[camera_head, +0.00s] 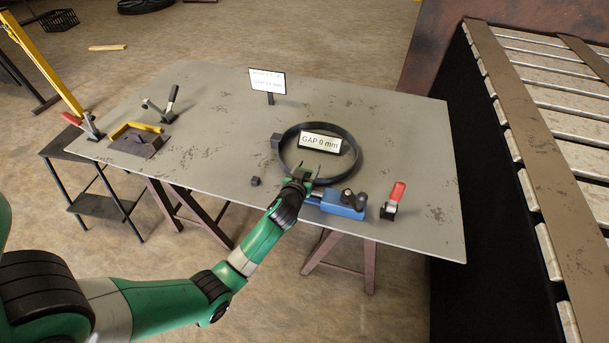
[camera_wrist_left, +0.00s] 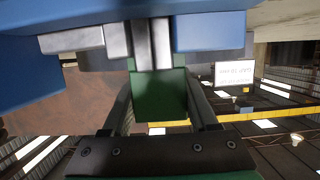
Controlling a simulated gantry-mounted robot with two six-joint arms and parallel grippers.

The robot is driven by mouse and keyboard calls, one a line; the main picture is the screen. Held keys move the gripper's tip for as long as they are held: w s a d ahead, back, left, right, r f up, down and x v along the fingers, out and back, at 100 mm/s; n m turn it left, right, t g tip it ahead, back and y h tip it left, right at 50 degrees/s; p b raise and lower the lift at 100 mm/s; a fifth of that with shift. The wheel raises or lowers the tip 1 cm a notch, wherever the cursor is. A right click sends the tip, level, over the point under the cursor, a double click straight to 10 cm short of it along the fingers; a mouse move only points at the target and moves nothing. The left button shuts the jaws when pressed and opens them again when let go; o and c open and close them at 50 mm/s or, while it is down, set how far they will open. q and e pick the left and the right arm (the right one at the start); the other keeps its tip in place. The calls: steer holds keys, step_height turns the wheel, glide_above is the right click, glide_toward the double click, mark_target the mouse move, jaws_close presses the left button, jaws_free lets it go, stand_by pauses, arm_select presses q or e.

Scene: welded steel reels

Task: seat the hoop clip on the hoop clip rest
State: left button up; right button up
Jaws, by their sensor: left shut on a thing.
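My left gripper (camera_head: 304,174) is at the near edge of a dark hoop (camera_head: 354,163) on the grey table. In the left wrist view its fingers (camera_wrist_left: 160,105) are shut on a green block (camera_wrist_left: 158,92), which I take to be the hoop clip. Grey metal pieces (camera_wrist_left: 152,42) and a blue body (camera_wrist_left: 215,32) show right above the block; I cannot tell whether they touch it. A blue fixture (camera_head: 338,205) stands just right of the gripper in the head view. I cannot tell which part is the hoop clip rest. My right gripper is not in view.
A "GAP 0 mm" sign (camera_head: 320,142) shows in the hoop. A red-handled clamp (camera_head: 393,201) stands right of the blue fixture. Small dark blocks (camera_head: 255,181) lie left of the hoop. A yellow-edged fixture (camera_head: 138,142) is at the table's left.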

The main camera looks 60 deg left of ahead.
arm_select(q)
jaws_close()
steer(key=shift+r+p, duration=0.55)
steer(key=shift+r, duration=0.15)
step_height(320, 180, up, 9)
steer(key=p, duration=0.7)
stand_by(0.7)
